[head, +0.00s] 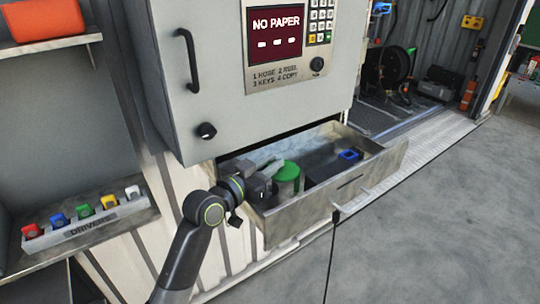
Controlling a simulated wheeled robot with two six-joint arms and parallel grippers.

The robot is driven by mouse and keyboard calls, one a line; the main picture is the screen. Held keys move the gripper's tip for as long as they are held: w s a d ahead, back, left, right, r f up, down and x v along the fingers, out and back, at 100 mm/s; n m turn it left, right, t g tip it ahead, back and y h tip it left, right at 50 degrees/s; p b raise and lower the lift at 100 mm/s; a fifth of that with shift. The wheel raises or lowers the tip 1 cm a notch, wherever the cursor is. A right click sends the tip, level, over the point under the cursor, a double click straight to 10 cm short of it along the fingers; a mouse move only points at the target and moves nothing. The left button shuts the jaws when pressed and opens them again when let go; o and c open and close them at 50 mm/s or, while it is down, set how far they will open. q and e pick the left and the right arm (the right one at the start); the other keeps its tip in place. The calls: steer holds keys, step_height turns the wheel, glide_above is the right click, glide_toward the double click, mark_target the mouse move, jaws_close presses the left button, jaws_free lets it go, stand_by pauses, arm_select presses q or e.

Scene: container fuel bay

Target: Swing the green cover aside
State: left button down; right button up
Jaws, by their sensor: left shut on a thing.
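The green cover (290,171) is a round green cap inside the open grey drawer (288,226), left of the drawer's middle. My left gripper (274,176) reaches into the drawer from the front left, at the left side of the cover. It is shut on the green cover's edge, though its fingers partly hide the contact. Below the cover's top a round green and pale body shows; what lies beneath it is hard to make out. My right gripper is not in view.
A blue piece (350,155) lies at the drawer's right. Above is a grey cabinet (180,100) with a handle and a "NO PAPER" screen (276,34). A "DRIVERS" rack (90,223) with coloured pieces sits at left. The floor (450,220) at right is clear.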

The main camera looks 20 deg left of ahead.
arm_select(q)
steer(key=shift+s+d+r+n+t+y+p, duration=0.15)
steer(key=shift+s+n+t+y+p, duration=0.15)
steer(key=shift+n+y+p, duration=0.35)
steer(key=shift+s+d+n+t+y+p, duration=0.2)
steer(key=shift+n+y+p, duration=0.25)
steer(key=shift+y+p, duration=0.4)
steer(key=shift+s+n+y, duration=0.3)
steer(key=shift+n+y, duration=0.1)
steer(key=shift+y, duration=0.3)
steer(key=c, duration=1.5)
jaws_free()
steer(key=shift+o, duration=0.2)
step_height(320, 180, up, 10)
steer(key=shift+o, duration=0.4)
